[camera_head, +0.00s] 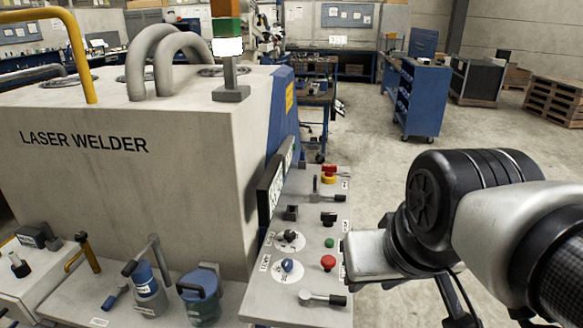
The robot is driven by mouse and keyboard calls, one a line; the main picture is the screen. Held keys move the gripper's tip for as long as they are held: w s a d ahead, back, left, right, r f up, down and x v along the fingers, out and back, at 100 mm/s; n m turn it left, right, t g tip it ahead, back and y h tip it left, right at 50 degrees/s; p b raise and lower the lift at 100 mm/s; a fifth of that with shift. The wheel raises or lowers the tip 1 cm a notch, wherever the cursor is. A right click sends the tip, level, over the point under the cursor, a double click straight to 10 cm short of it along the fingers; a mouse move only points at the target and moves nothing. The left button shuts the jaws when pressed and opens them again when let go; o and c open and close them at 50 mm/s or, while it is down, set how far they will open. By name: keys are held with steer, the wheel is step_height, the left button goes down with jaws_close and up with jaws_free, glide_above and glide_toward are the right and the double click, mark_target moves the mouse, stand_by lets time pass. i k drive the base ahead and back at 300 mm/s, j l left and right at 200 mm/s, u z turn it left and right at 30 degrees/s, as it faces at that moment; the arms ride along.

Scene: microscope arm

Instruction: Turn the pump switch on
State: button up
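The control panel (336,285) in front of the laser welder (140,175) carries several controls, and its small labels are too small to read, so I cannot tell which is the pump switch. It has a blue knob (287,265) and a black knob (290,235) on white dials, a black-tipped lever (322,299) pointing right, an upright lever (315,186), a black switch (328,217), a red button (328,262) and a green button (329,243). My arm reaches in from the right, beside the panel. Dark parts hang below its wrist at the bottom edge; the gripper's fingers cannot be made out clearly.
A red-and-yellow emergency stop (329,174) sits at the panel's far end. Blue canisters (199,295) and a yellow-handled lever (87,252) stand at the lower left. A blue tool cabinet (420,98) is further back. Bare floor lies right of the panel.

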mark_target(328, 219)
steer(key=k+u, duration=0.3)
steer(key=k+j+u, duration=0.1)
steer(key=u, duration=0.2)
steer(key=l+u, duration=0.1)
steer(key=u, duration=0.8)
steer(key=l+u, duration=0.15)
steer(key=u, duration=0.3)
steer(key=l, duration=4)
